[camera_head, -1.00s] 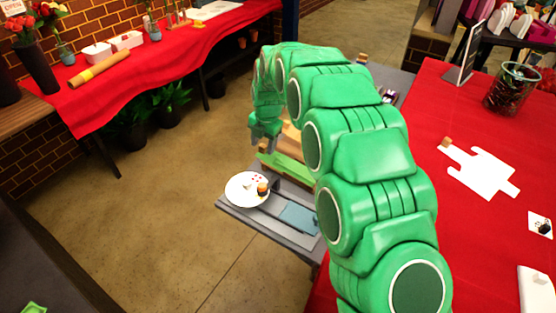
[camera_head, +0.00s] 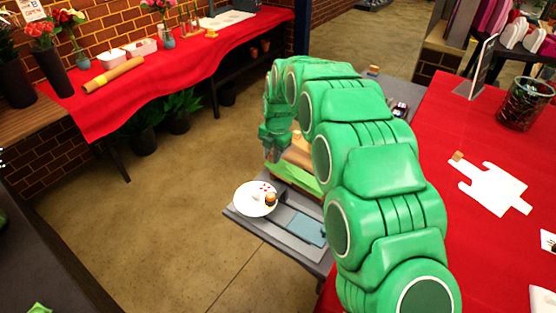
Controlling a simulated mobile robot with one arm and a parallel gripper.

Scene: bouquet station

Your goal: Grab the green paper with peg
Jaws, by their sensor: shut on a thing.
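My gripper (camera_head: 272,148) is at the far end of my green arm, above the grey side table, and is small and partly hidden in this view. It is shut on a small tan piece that looks like the peg (camera_head: 271,157). A strip of green paper (camera_head: 302,178) shows just right of the gripper, below a tan roll or block (camera_head: 298,156). My arm hides the right part of both. I cannot tell whether the green paper is also between the jaws.
A white plate (camera_head: 248,201) with small items and a blue-grey flat thing (camera_head: 306,229) lie on the grey table (camera_head: 270,226). A red-covered table (camera_head: 415,128) with a white cutout (camera_head: 492,189) stands right. A red-draped flower table (camera_head: 185,75) is back left. Open floor lies between.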

